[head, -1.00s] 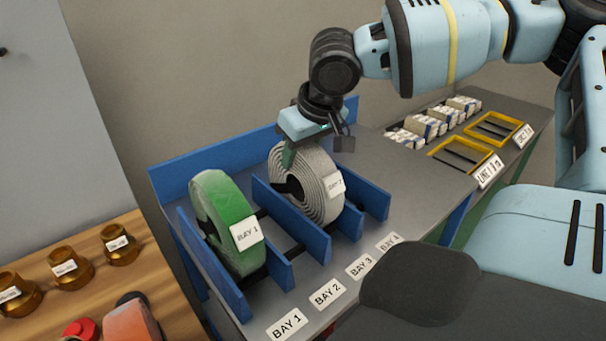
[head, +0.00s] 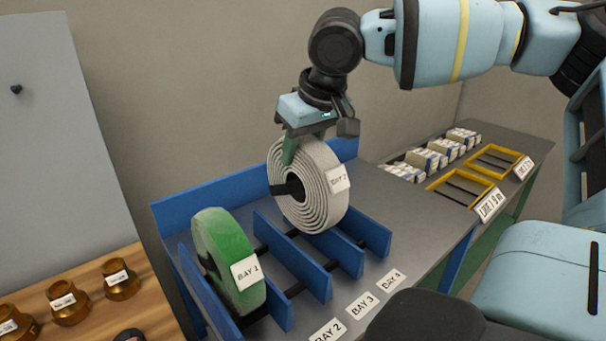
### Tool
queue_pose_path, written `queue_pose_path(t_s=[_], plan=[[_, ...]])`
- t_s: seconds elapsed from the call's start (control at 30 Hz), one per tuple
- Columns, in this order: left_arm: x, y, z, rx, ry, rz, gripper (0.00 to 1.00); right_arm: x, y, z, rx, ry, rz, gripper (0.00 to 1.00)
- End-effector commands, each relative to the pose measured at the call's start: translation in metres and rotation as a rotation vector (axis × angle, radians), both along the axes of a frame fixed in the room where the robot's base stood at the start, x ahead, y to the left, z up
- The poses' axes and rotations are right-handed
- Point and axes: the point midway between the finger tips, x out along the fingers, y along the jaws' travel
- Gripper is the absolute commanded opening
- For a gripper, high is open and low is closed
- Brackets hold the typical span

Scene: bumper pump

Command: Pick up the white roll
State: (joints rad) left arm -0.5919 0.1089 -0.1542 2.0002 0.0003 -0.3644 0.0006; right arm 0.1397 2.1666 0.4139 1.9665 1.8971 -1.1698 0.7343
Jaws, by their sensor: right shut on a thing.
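The white roll (head: 325,196) is a coiled hose with a tag reading BAY 2. It hangs upright from my right gripper (head: 303,150), whose green fingers are shut on its upper edge. The roll is raised above the blue dividers, over the second bay of the rack; its lower edge shows near the divider tops. A dark piece shows at its centre. My left gripper is not in view.
A green roll (head: 222,245) tagged BAY 1 stands in the first bay. Blue dividers (head: 293,257) stand beneath the white roll. Yellow frames (head: 460,188) and several white packs (head: 440,150) lie at the right. Brass fittings (head: 120,283) stand on a wooden surface at the left.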

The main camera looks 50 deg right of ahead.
Motion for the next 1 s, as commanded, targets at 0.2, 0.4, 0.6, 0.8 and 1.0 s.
queue_pose_path(t_s=[0.2, 0.4, 0.6, 0.8, 1.0], plan=[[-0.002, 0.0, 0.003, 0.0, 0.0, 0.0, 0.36, 0.0, 0.0, 0.063, 0.001, -0.011, -0.002, 0.0], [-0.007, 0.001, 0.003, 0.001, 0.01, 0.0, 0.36, 0.0, 0.0, 0.113, -0.001, -0.011, -0.002, 0.0], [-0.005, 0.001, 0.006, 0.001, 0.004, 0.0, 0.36, 0.0, 0.0, 0.155, 0.0, -0.009, -0.003, 0.0], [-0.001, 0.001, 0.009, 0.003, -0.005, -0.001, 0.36, 0.0, 0.0, 0.182, 0.0, -0.006, -0.001, 0.0], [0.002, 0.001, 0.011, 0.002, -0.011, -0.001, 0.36, 0.0, 0.0, 0.195, 0.001, -0.005, -0.001, 0.0]])
